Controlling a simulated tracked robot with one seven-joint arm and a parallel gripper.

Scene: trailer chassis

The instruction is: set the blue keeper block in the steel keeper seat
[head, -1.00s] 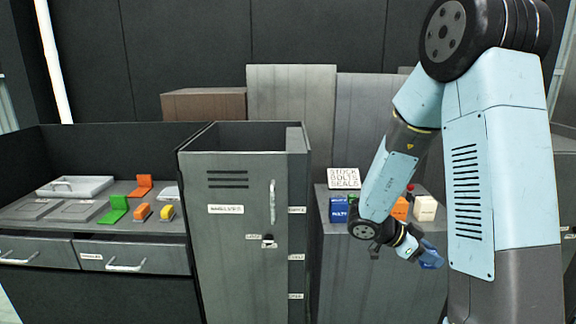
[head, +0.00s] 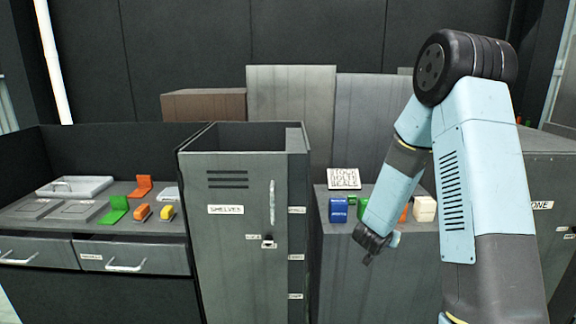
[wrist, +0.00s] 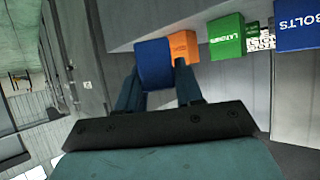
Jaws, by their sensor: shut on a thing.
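In the wrist view, the blue keeper block (wrist: 153,62) sits between the fingertips of my gripper (wrist: 158,84), which is shut on it. In the head view, my gripper (head: 372,246) hangs in front of the grey cabinet on the right, to the right of the locker; its fingers are small there and the block is mostly hidden. A small steel fitting (head: 268,243) is on the locker front beside a label. I cannot tell whether it is the keeper seat. My gripper is well apart from it.
The grey locker (head: 228,235) has a tall handle (head: 272,202). Blue (head: 338,210), green, orange and white (head: 425,208) boxes stand on the right cabinet, with a sign (head: 344,179) behind. The left bench (head: 180,223) bears orange, green and yellow items.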

